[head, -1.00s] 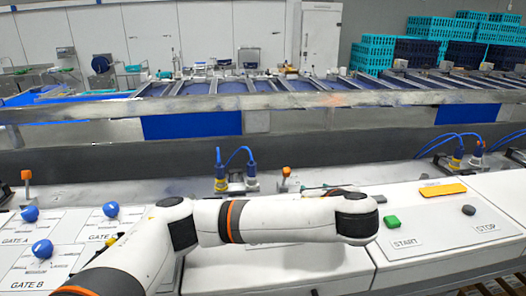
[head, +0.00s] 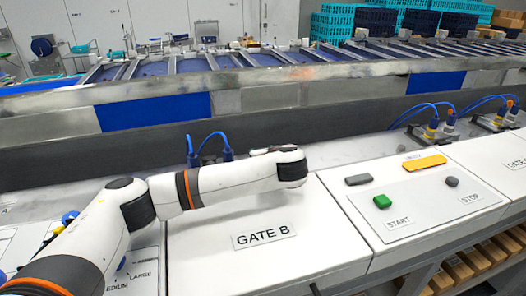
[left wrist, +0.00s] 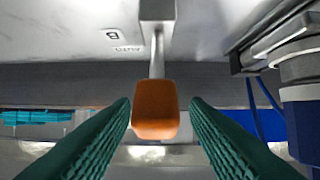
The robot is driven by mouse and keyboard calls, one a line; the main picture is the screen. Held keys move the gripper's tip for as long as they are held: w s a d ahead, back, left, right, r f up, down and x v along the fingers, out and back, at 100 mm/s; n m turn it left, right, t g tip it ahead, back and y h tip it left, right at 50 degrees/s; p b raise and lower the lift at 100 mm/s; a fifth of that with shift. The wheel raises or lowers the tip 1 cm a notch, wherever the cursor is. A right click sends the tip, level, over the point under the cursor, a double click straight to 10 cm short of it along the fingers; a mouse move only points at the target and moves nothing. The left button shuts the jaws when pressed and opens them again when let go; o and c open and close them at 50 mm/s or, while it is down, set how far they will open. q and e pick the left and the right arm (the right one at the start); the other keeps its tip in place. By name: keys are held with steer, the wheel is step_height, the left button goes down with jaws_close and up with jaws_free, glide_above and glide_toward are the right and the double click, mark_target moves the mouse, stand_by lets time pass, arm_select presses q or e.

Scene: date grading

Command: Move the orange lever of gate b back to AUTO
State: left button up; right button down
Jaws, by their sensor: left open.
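The orange lever knob (left wrist: 155,112) is in the middle of the left wrist view, on a thin metal stem that runs up to a grey block. In the head view my left arm hides the lever and the gripper's fingers. A GATE B label (head: 264,236) is on the white panel in front of the arm. My right gripper is out of view.
Blue cabled connectors (head: 208,148) stand just behind my arm, and one appears close at right in the left wrist view (left wrist: 300,110). The green START button (head: 382,201), the dark STOP button (head: 451,182) and a yellow bar (head: 424,162) are on the right panel.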

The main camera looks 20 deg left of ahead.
arm_select(q)
steer(key=shift+w+a+f, duration=0.2)
steer(key=shift+w, duration=0.35)
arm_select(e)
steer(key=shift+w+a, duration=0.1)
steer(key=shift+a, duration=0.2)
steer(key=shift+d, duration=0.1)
arm_select(q)
steer(key=shift+c, duration=0.5)
jaws_close()
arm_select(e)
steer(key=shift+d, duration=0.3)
